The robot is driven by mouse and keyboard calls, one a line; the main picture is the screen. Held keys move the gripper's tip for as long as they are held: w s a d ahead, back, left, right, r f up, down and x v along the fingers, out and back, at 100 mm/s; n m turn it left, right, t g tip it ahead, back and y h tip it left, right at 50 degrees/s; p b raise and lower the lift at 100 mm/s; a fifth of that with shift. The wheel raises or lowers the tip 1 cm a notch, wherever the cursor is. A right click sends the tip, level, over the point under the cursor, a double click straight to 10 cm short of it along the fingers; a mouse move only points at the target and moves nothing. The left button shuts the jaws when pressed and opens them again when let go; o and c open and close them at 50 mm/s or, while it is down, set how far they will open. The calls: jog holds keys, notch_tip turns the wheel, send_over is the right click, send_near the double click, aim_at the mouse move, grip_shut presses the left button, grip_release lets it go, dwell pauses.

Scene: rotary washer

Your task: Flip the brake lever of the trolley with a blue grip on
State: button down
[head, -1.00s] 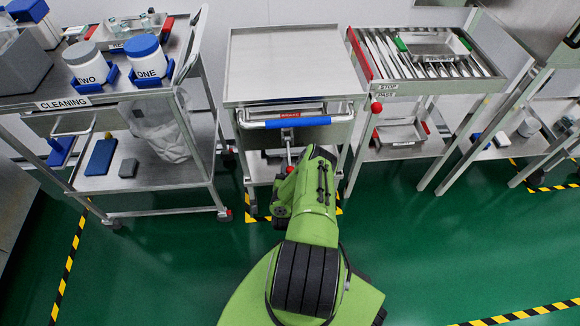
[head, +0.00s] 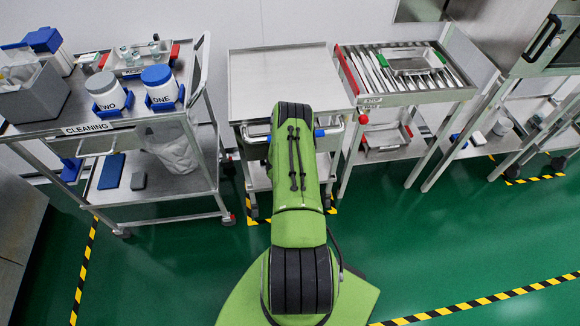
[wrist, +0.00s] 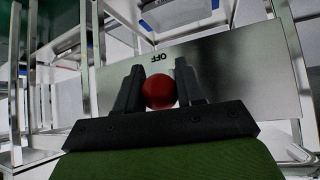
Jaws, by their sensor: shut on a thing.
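The trolley with the blue grip (head: 319,133) stands in the middle of the head view, with a bare steel top (head: 260,75). My arm covers most of its front, so the lever and my gripper are hidden there. In the wrist view a red ball knob (wrist: 159,91) sits between the two dark fingers of my gripper (wrist: 159,88), which is shut on it. Behind the knob is a steel plate (wrist: 235,75) with the label OFF (wrist: 160,57) upside down. The lever's rod is not clear in the wrist view.
On the left stands a cleaning cart (head: 120,210) with white tubs. On the right is a roller table (head: 400,95) with a tray and its own red knob (head: 363,119). Green floor is open in front, with striped tape.

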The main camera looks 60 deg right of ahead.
jog(key=r+y, duration=0.1)
jog(key=r+g, duration=0.1)
jog(key=d+r+g+y, duration=0.1)
jog(key=shift+w+r+y, duration=0.1)
jog(key=shift+w+y, duration=0.2)
jog(key=shift+w, duration=0.1)
jog(key=shift+w+d+r, duration=0.25)
jog(key=shift+r, duration=0.3)
jog(key=c, duration=0.7)
grip_release()
jog(key=shift+f, duration=0.1)
jog(key=shift+s+a, duration=0.1)
jog(key=p+v, duration=0.2)
jog(key=v, duration=1.3)
jog(key=shift+a+r+p, duration=0.15)
jog(key=shift+r+p, duration=0.15)
